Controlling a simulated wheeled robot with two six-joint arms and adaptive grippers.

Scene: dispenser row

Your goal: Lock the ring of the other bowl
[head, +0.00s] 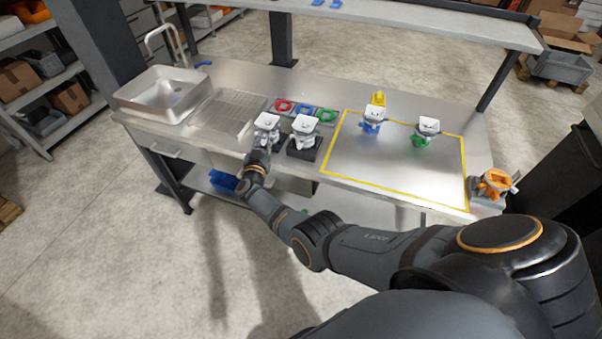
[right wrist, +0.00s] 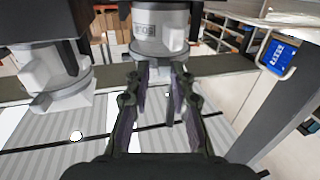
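My right gripper (head: 258,160) is at the front of the left white dispenser (head: 267,124). In the right wrist view the two fingers (right wrist: 161,80) stand apart below a grey metal bowl (right wrist: 160,30), with a gap visible between them. A small pale part shows between the tips; I cannot tell whether they touch it. A second white dispenser (head: 305,128) stands just to the right on a dark base; a white dispenser also shows at the left in the wrist view (right wrist: 48,75). The ring on the near bowl is not clear. My left gripper is not in view.
Red (head: 283,106), blue (head: 304,110) and green (head: 326,115) rings lie on a tray behind. A blue-ringed dispenser (head: 373,121) and a green one (head: 426,130) stand inside a yellow outline. An orange one (head: 496,182) is at the right corner. A sink (head: 163,94) is at left.

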